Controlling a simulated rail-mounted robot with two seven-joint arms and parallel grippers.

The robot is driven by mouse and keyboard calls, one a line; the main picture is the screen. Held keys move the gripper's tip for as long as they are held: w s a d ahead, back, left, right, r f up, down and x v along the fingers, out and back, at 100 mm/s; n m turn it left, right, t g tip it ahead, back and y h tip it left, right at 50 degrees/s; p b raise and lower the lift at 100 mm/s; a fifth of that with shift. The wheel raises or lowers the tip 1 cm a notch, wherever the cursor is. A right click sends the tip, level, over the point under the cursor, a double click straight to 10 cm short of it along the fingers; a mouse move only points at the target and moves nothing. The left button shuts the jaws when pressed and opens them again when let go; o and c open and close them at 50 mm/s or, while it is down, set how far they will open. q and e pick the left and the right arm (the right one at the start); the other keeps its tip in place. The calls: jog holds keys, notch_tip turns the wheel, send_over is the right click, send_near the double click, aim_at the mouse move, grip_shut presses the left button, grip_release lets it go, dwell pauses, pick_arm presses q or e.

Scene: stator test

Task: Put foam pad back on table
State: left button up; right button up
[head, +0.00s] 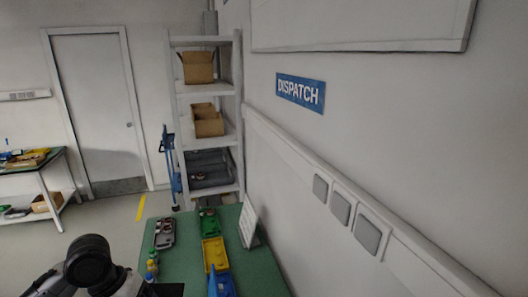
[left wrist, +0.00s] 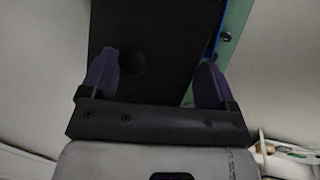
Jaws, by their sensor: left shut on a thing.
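My left gripper (left wrist: 157,72) shows in the left wrist view with its two dark purple fingers on either side of a flat black pad, which I take to be the foam pad (left wrist: 150,30). It is shut on the pad, which has a round dimple and reaches past the fingertips. In the head view a dark piece, likely the same pad (head: 168,290), shows at the bottom edge beside my left arm. The green-topped table (head: 262,272) is at the bottom middle of the head view. My right gripper is not in view.
On the table are a grey tray (head: 165,232), a green bin (head: 208,222), a yellow bin (head: 215,254), a blue bin (head: 221,284), small bottles (head: 152,266) and a leaning white board (head: 248,222). A shelf rack (head: 240,110) stands behind; the wall bounds the right.

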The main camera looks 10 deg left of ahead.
pick_arm(q)
jog(key=d+m, duration=0.3)
jog(key=d, duration=1)
jog(key=s+r+p, duration=0.8)
jog(key=r+p, duration=0.3)
jog(key=p, duration=0.3)
jog(key=shift+s+g, duration=0.25)
jog(key=shift+g, duration=0.15)
